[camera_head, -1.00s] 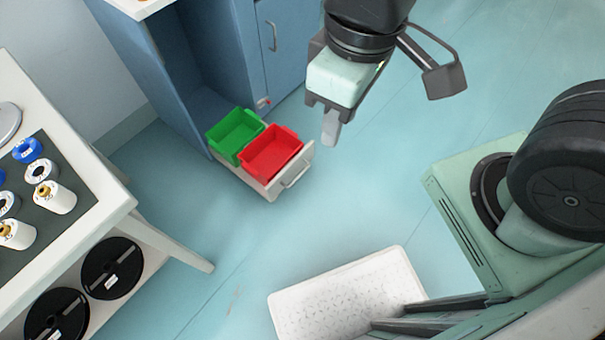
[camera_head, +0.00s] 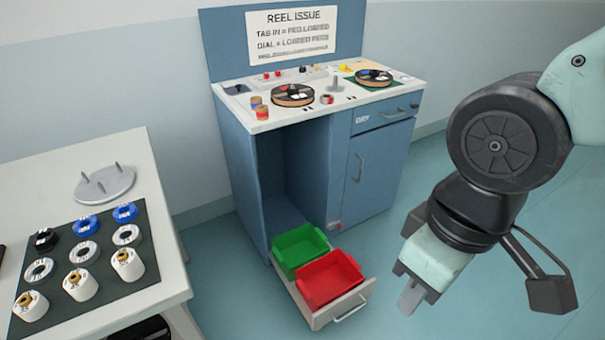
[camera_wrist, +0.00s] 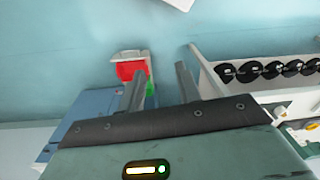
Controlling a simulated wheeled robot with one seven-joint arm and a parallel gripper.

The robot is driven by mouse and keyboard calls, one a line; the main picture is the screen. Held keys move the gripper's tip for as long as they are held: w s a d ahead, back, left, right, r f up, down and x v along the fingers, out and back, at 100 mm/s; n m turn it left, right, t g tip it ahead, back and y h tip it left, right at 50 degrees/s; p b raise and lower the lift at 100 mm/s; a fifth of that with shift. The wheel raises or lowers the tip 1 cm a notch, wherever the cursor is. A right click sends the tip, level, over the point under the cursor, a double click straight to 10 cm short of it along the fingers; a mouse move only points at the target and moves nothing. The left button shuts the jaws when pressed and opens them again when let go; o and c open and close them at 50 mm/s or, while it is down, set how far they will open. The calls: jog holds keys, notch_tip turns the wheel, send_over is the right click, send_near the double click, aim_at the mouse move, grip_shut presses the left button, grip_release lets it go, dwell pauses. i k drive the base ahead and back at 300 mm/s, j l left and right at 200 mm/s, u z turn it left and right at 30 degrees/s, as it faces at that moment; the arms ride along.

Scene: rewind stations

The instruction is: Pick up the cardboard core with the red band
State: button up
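Two small brown-orange cylinders stand at the front left of the blue cabinet's top in the head view. The nearer cylinder (camera_head: 262,112) looks reddish, and the other cylinder (camera_head: 256,102) is just behind it. A small reddish-brown piece (camera_head: 327,99) lies right of the left reel. They are too small to tell which is a cardboard core with a red band.
An open drawer holds a green bin (camera_head: 300,250) and a red bin (camera_head: 330,280), projecting from the blue cabinet (camera_head: 300,160). Reels (camera_head: 292,95) lie on top. A white table (camera_head: 100,160) at left carries several spools on a dark mat (camera_head: 145,250). Floor between is clear.

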aim_at(262, 112)
jog(key=i+j+u, duration=0.1)
jog(key=i+u, duration=0.2)
jog(key=i, duration=0.3)
jog(key=i+u, duration=0.3)
jog(key=i, duration=0.3)
